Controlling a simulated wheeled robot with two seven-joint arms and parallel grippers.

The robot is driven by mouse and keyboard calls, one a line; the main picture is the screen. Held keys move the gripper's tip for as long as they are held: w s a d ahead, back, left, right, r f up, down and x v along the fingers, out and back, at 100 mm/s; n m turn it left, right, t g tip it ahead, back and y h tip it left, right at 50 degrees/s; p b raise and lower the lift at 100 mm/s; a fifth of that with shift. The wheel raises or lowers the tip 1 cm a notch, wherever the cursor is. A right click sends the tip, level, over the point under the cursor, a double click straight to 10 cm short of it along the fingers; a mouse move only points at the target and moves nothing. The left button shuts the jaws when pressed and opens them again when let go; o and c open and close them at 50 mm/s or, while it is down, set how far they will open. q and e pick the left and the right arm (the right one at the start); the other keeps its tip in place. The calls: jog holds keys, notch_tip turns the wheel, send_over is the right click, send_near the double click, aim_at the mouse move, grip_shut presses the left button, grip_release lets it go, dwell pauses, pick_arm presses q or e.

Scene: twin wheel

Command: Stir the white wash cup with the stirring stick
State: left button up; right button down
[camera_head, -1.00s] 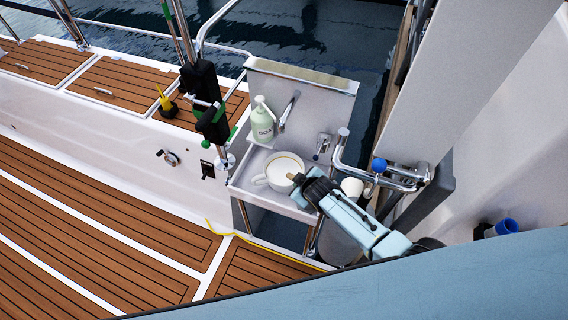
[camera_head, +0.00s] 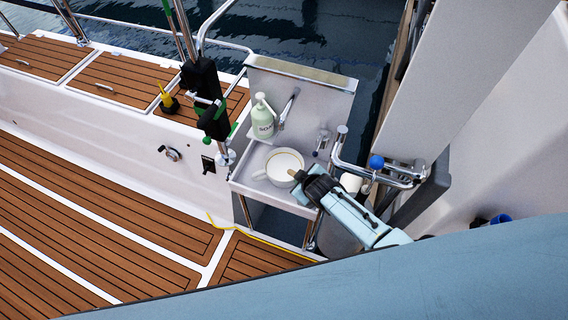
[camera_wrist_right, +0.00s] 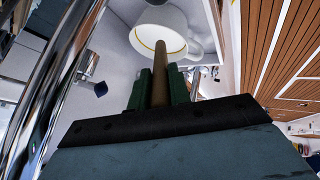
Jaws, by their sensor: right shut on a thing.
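The white wash cup (camera_head: 283,163) stands upright in the small metal sink unit, its handle toward the left in the head view. It also shows in the right wrist view (camera_wrist_right: 172,28), with a thin yellow line inside it. My right gripper (camera_head: 303,180) is shut on the brown stirring stick (camera_wrist_right: 160,80). The stick points from the jaws toward the cup and its far end reaches the cup's mouth. I cannot tell how deep the tip sits. The left gripper does not show.
A green soap bottle (camera_head: 263,120) stands behind the cup, beside a tap (camera_head: 289,106). Chrome rails with a blue ball (camera_head: 376,162) lie right of the sink, close to my right arm. A yellow cord (camera_head: 262,238) runs along the deck below.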

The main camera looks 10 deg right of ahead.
jog(key=shift+r, duration=0.15)
notch_tip(320, 180, up, 5)
jog(key=p, duration=0.5)
